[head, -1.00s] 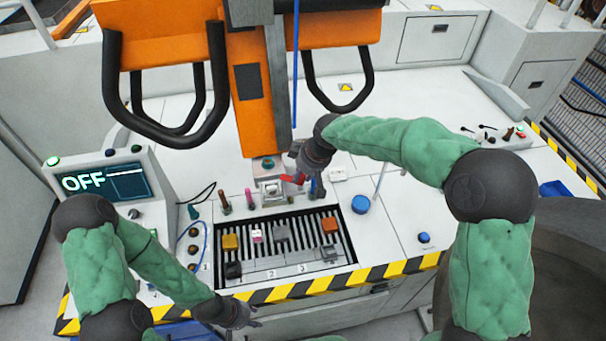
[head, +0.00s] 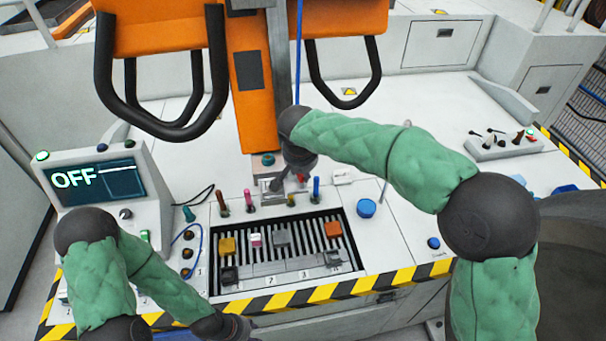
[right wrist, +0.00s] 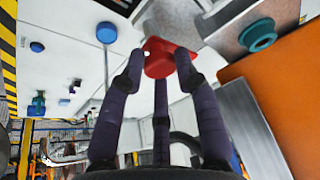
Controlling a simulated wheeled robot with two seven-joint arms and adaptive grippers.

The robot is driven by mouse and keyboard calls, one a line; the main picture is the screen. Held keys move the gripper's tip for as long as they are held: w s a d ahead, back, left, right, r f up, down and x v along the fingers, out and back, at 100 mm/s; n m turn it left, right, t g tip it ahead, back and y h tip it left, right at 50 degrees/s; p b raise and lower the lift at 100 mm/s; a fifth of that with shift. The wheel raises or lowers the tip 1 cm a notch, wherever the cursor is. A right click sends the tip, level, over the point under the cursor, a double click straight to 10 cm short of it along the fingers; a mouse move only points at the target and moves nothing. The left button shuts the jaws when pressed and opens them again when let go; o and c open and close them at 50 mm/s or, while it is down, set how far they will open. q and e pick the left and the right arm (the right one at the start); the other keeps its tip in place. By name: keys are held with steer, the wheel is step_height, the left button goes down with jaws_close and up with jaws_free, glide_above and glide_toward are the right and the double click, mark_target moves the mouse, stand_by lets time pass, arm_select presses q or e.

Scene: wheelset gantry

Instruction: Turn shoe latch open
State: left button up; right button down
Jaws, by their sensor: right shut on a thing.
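The red shoe latch (right wrist: 170,60) shows in the right wrist view, beside a grey metal block (right wrist: 238,25) with a teal round fitting (right wrist: 257,35). My right gripper (right wrist: 158,65) has its dark fingers closed around the latch. In the head view my right gripper (head: 288,184) is at the foot of the orange column, over the small metal fixture (head: 268,186), and hides the latch. My left gripper (head: 236,328) hangs low at the front edge of the bench. Its fingers are too unclear to read.
A slotted tray (head: 312,228) with small coloured blocks lies in front of the fixture. Coloured upright handles (head: 248,200) stand between them. The orange column (head: 252,100) with black hoops rises behind. A console (head: 100,185) reading OFF stands left. A blue knob (head: 366,208) is at right.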

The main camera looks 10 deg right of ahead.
steer(key=shift+w+r+m+b, duration=0.15)
steer(key=shift+m+b, duration=0.15)
steer(key=shift+m, duration=0.3)
steer(key=shift+r+h, duration=0.1)
steer(key=shift+h, duration=0.2)
steer(key=c, duration=0.9)
jaws_free()
steer(key=v, duration=1.1)
steer(key=shift+r, duration=0.35)
steer(key=shift+a, duration=0.1)
